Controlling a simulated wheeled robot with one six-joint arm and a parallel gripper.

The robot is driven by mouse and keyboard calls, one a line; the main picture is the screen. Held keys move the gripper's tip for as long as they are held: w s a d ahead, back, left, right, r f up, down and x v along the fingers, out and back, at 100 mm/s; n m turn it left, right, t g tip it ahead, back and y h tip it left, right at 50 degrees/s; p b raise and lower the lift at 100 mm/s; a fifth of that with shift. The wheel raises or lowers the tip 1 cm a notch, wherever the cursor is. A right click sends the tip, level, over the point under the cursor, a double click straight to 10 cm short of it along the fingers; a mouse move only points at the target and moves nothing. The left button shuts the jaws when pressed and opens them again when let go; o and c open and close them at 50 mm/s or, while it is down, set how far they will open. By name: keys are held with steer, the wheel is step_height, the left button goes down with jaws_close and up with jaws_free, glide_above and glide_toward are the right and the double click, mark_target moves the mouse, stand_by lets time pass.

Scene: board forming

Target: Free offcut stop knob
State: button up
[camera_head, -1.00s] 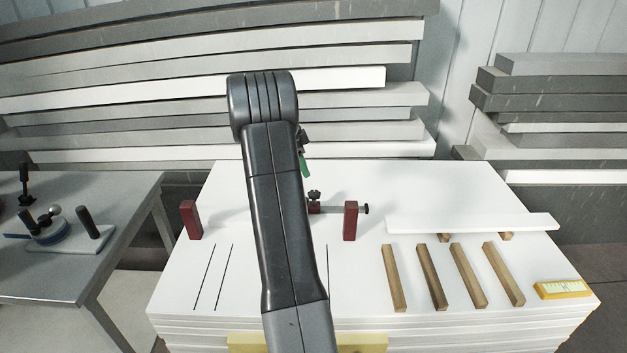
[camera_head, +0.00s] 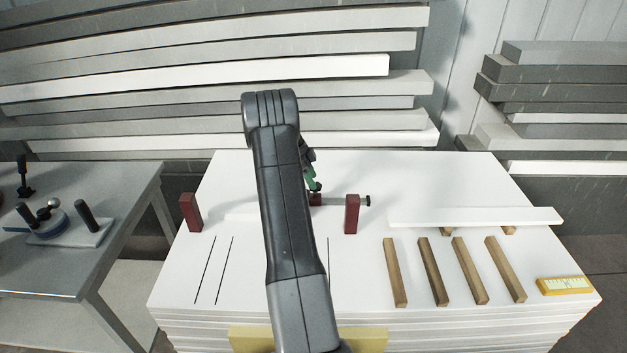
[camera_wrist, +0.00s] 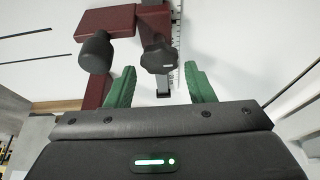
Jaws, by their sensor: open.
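The offcut stop is a dark red assembly with a metal bar on the white board stack; one red block (camera_head: 352,214) shows in the head view. Its dark lobed knob (camera_wrist: 159,58) stands on the stop in the wrist view. My gripper (camera_wrist: 160,67) is open, with one green finger on either side of the knob's near end. The fingers look apart from the knob; I cannot tell their exact height against it. A rounded black handle (camera_wrist: 95,52) sits on the red part, left of the left finger. My arm hides part of the stop in the head view.
A graduated scale (camera_wrist: 180,45) runs beside the stop. Another red block (camera_head: 190,213) stands at the left. A white strip (camera_head: 475,217) and several wooden sticks (camera_head: 395,272) lie at the right, with a yellow gauge (camera_head: 565,286). A grey bench (camera_head: 60,265) stands at the left.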

steer(key=shift+x, duration=1.15)
steer(key=c, duration=0.7)
